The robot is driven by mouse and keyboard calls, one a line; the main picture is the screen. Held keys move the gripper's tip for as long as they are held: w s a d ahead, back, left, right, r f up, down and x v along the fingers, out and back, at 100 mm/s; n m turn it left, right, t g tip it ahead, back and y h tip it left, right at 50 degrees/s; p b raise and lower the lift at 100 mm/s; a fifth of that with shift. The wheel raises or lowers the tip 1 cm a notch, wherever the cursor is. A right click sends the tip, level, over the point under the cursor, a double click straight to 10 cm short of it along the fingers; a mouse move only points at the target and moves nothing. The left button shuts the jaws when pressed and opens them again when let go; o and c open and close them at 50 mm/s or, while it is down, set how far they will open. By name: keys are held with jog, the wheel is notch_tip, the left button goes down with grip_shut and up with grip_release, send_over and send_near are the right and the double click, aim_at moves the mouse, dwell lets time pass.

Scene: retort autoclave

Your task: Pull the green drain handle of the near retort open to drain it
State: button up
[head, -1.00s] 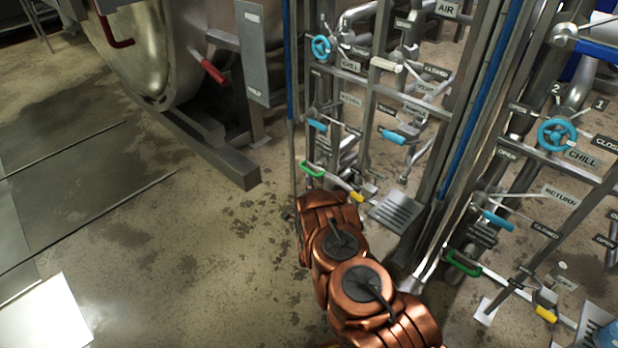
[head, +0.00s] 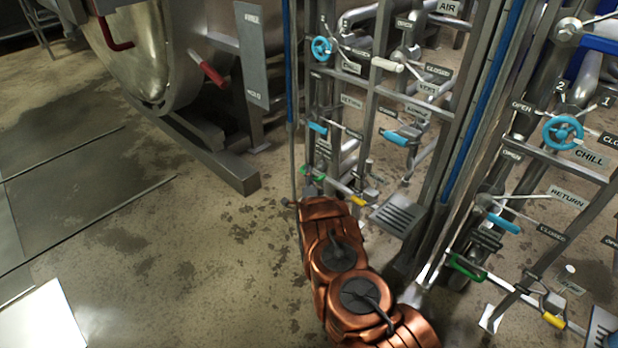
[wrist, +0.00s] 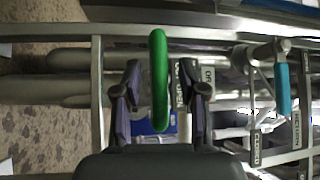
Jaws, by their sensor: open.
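A green drain handle (head: 312,173) sits low on the left pipe rack, partly hidden by my copper arm. In the wrist view the green handle (wrist: 159,78) stands between the two dark fingers of my gripper (wrist: 163,92). The fingers are apart, with a gap to the handle on each side; I cannot tell whether either touches it. An OPEN label shows just behind it. In the head view my gripper is mostly hidden at the end of the arm. A second green handle (head: 467,267) is low on the right rack, away from my gripper.
Above the left handle are a blue lever (head: 395,138) and a blue handwheel (head: 321,48). Yellow-ended levers (head: 358,200) sit beside the green handles. A steel vessel (head: 150,60) stands at upper left. The floor (head: 170,240) left of my arm is clear.

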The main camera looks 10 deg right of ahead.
grip_shut()
dwell(0.3)
dwell(0.4)
